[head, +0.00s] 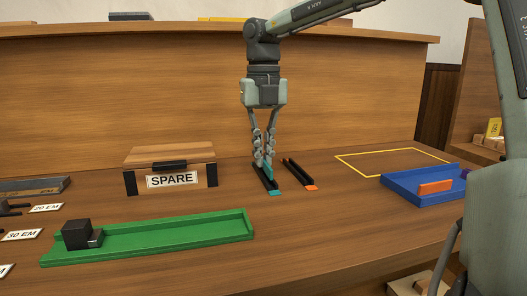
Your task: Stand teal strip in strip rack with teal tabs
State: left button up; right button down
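My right gripper (264,160) points straight down over the strip rack with teal tabs (262,178), a narrow dark channel with a teal tab (275,193) at its near end. Its fingers are close together on the teal strip (269,171). The strip shows as a small teal piece at the fingertips, low at the rack. The fingers hide most of it, and I cannot tell whether its foot rests on the rack floor. My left gripper is not in view.
A similar dark rack with an orange tab (311,187) lies close on the right. A blue tray (400,188) holds an orange strip (435,187). A wooden SPARE box (170,157) stands left, behind a green tray (180,235). A yellow outline (370,175) marks bare table.

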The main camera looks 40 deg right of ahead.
jog(key=shift+w+f, duration=0.1)
jog(key=shift+f, duration=0.1)
dwell(1.7)
jog(key=shift+f, duration=0.5)
dwell(0.9)
jog(key=c, duration=1.6)
grip_release()
jog(key=shift+c, duration=0.2)
jog(key=shift+r+p, duration=1.85)
jog(key=shift+r, duration=0.7)
